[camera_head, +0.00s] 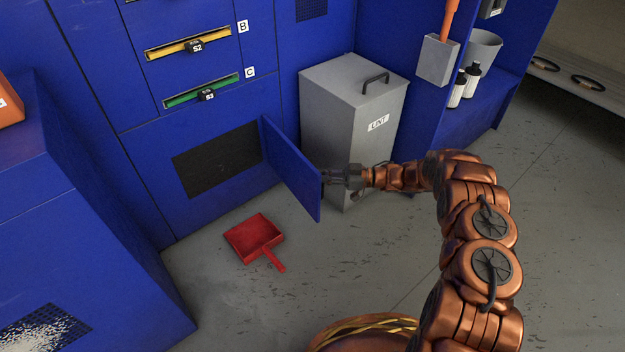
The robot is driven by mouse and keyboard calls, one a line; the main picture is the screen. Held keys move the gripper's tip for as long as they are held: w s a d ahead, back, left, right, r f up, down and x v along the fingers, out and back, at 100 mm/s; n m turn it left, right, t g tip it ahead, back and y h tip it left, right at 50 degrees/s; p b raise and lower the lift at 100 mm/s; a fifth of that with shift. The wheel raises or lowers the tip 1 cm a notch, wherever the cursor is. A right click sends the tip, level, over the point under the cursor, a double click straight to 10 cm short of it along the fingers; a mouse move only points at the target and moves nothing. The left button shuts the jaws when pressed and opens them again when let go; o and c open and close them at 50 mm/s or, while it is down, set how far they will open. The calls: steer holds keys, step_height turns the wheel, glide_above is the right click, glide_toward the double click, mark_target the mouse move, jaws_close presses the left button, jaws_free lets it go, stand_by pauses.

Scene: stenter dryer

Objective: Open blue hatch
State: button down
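The blue hatch (291,172) is a flat door hinged at the right side of a dark rectangular opening (217,160) low in the blue machine wall. It stands swung well out from the wall, towards the grey bin. My gripper (334,178) is at the door's free outer edge, on its right side. The fingers meet or overlap that edge. They are small here, and I cannot tell whether they are closed on the door or only touching it.
A grey lidded bin (345,118) labelled LINT stands right behind the hatch and gripper. A red dustpan (253,237) lies on the floor before the opening. The floor in front is otherwise mostly clear.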

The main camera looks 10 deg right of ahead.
steer(key=shift+w+d, duration=0.55)
steer(key=shift+d, duration=0.3)
steer(key=c, duration=1.2)
jaws_free()
steer(key=d, duration=0.4)
steer(key=s+d, duration=0.1)
steer(key=d, duration=0.3)
steer(key=s+d, duration=0.1)
steer(key=d, duration=0.3)
steer(key=shift+a, duration=0.1)
